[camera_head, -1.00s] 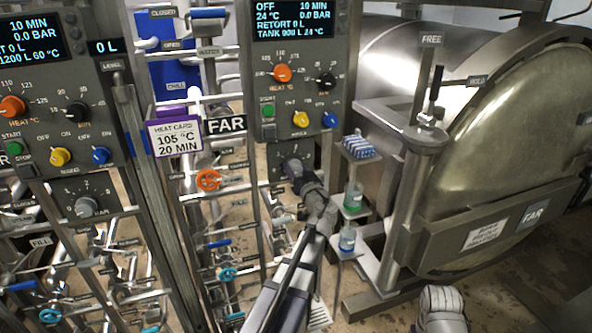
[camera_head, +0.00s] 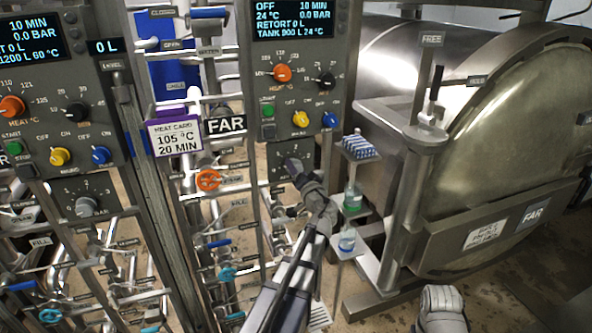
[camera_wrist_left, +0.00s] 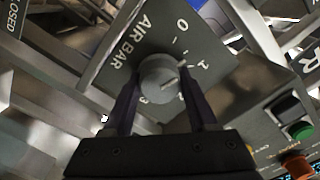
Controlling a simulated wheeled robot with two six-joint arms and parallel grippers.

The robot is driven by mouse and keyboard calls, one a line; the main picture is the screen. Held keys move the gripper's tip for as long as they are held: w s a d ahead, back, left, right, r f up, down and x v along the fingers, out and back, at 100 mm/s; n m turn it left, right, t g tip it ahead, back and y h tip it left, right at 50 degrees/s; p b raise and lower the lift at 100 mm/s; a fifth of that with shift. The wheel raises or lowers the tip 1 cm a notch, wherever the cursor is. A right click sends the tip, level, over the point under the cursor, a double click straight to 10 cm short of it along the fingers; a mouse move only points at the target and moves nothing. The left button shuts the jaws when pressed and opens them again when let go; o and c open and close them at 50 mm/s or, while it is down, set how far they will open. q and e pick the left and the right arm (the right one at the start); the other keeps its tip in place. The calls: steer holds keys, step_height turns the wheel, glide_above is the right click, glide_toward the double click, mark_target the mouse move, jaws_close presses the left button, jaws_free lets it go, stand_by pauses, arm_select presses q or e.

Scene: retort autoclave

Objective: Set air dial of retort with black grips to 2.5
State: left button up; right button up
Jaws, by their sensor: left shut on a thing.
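The air dial (camera_wrist_left: 160,74) is a round grey knob on a dark plate marked AIR BAR, with white numbers around it. In the left wrist view its white pointer mark faces right, among the scale marks past 0; I cannot read the exact value. My left gripper (camera_wrist_left: 160,95) is shut on it, one finger on each side. In the head view my left gripper (camera_head: 298,170) is at the plate below the FAR panel (camera_head: 298,70) and covers much of the dial. The far retort (camera_head: 490,150) has a black-gripped lever (camera_head: 437,82).
A second panel (camera_head: 60,90) stands at the left with its own air dial (camera_head: 86,207). Pipes and small valves, including an orange handwheel (camera_head: 208,180), crowd the space left of my arm. A small shelf with a green bottle (camera_head: 353,197) stands close on the right.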

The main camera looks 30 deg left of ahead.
arm_select(q)
steer(key=m, duration=0.6)
steer(key=shift+f, duration=0.1)
steer(key=m, duration=0.5)
steer(key=shift+m, duration=0.4)
steer(key=m, duration=0.6)
steer(key=shift+f, duration=0.1)
steer(key=m, duration=0.5)
steer(key=shift+m, duration=0.4)
steer(key=shift+s, duration=0.1)
steer(key=o, duration=1.4)
steer(key=shift+c, duration=0.2)
steer(key=v, duration=0.7)
steer(key=shift+s+d, duration=0.25)
steer(key=shift+d, duration=0.05)
